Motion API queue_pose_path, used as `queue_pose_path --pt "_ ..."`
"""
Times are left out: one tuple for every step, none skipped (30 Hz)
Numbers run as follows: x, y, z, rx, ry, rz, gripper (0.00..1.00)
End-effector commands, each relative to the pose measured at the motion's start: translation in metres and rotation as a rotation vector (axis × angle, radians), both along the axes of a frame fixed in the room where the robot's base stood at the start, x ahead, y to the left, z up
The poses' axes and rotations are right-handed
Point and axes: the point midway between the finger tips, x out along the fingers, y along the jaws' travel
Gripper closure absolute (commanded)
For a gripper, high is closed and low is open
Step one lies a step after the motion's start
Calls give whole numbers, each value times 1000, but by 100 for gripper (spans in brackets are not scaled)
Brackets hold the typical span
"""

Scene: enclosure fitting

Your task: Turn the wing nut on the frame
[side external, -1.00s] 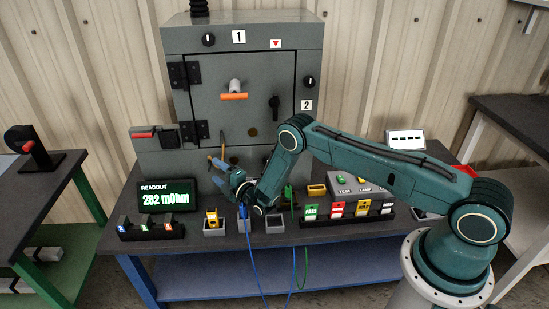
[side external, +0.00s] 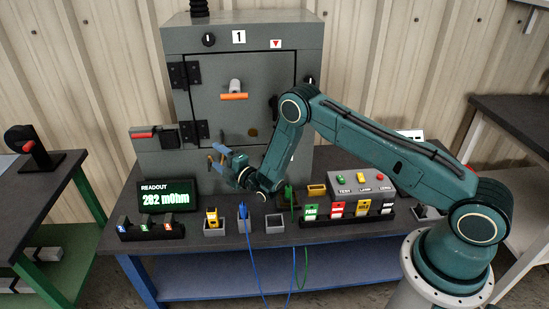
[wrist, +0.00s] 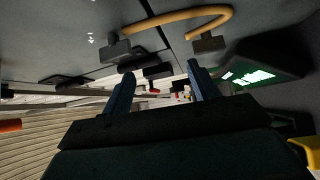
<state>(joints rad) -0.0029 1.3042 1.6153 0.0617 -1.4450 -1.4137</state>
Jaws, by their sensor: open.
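My gripper (side external: 216,156) is in front of the lower part of the grey enclosure (side external: 228,75), pointing at it. In the wrist view its two dark blue fingers (wrist: 158,80) stand wide apart with nothing between them. A tan curved strap (wrist: 185,18) crosses above the fingers in the wrist view, with a dark block (wrist: 121,52) at its left end and another (wrist: 208,43) at its right end. The fingers do not appear to touch either block. I cannot clearly make out the wing nut in either view; it may be hidden or too small and dark.
The readout (side external: 167,196) shows 282 mOhm, left of my gripper. Small holders with a yellow tool (side external: 212,216) and a blue plug (side external: 243,212) stand below it. A button box (side external: 360,186) and coloured tags (side external: 336,209) are to the right.

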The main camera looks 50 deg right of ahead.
Motion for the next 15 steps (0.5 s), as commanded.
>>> queue_pose_path --pt "0 0 0 0 0 0 40" --pt "0 0 0 0 0 0 40" --pt "0 0 0 0 0 0 40" --pt "0 0 0 0 0 0 40" --pt "0 0 0 0 0 0 44" --pt "0 0 0 -1 1 0 52" --pt "0 0 0 -3 2 0 58" --pt "0 1 -1 -5 4 1 64" --pt "1 2 -1 -12 8 2 71" --pt "1 3 -2 -19 13 2 71" --pt "2 5 -3 -29 19 4 71" --pt "3 8 -4 -45 28 5 71" --pt "4 10 -5 -59 39 7 71" --pt "5 13 -7 -77 50 8 71" --pt "7 17 -9 -106 70 12 71"
